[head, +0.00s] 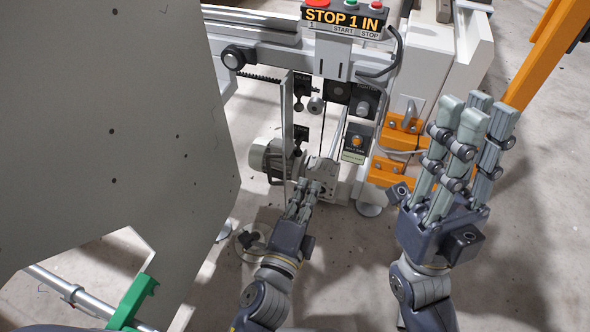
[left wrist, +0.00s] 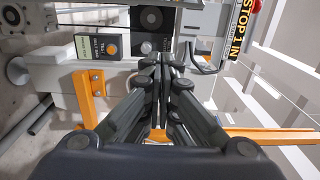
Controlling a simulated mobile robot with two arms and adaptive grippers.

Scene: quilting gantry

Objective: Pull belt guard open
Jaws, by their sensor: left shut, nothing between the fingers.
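A narrow, upright light-grey panel (head: 287,125), seen nearly edge-on in the head view, looks like the belt guard. It stands beside the motor (head: 268,160) and the dark pulley parts. My left gripper (head: 309,188) is shut and empty, its fingertips low in front of the machine, near the panel's lower right side. I cannot tell whether they touch it. In the left wrist view the closed fingers (left wrist: 163,72) point at the machine front; the panel is not clear there. My right gripper (head: 476,108) is raised at the right, fingers apart and empty, away from the panel.
A large grey plate (head: 110,120) fills the left of the head view. A display reading "STOP 1 IN" (head: 343,20) with buttons tops the machine. Orange brackets (head: 398,142) and a small labelled box (head: 356,142) sit right of the panel. Bare floor lies below.

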